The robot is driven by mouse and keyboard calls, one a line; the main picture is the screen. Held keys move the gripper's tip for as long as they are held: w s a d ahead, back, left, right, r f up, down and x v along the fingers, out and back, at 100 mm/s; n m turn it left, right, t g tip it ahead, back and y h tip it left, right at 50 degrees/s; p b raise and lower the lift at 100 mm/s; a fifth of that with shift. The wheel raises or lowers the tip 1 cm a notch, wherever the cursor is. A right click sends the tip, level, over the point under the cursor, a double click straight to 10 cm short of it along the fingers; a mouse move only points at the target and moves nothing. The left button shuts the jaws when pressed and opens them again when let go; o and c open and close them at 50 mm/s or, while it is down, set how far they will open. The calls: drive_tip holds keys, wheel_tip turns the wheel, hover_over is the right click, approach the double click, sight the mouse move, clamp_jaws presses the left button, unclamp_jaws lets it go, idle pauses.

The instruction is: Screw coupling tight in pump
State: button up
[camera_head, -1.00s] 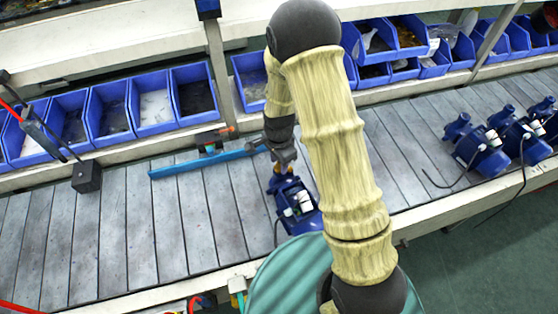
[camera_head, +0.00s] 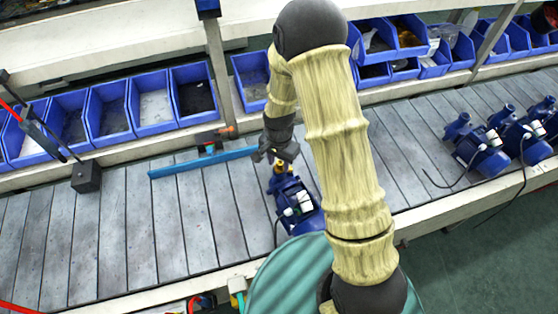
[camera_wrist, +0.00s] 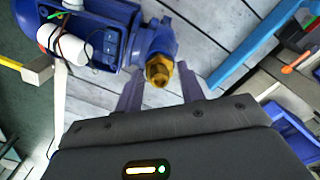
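The blue pump (camera_head: 297,203) stands on the conveyor in front of me, partly covered by my arm in the head view. The brass coupling (camera_wrist: 159,72) sits in the pump's port, and it also shows in the head view (camera_head: 281,168). My gripper (camera_head: 278,157) is just above the coupling. In the wrist view my gripper's two fingers (camera_wrist: 160,68) are spread apart, with the coupling seen between and beyond their tips. I see no contact. How deep the coupling sits in the port cannot be told.
A blue bar (camera_head: 205,162) lies across the conveyor (camera_head: 130,225) left of the pump. Several blue bins (camera_head: 150,102) line the back. More blue pumps (camera_head: 480,150) stand at the right. A dark block (camera_head: 86,177) is at the left. The conveyor's left part is mostly clear.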

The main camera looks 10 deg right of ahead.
drive_tip(key=n, duration=0.3)
drive_tip(key=shift+d, duration=0.1)
idle(0.4)
clamp_jaws()
idle(0.6)
drive_tip(key=shift+m, duration=1.5)
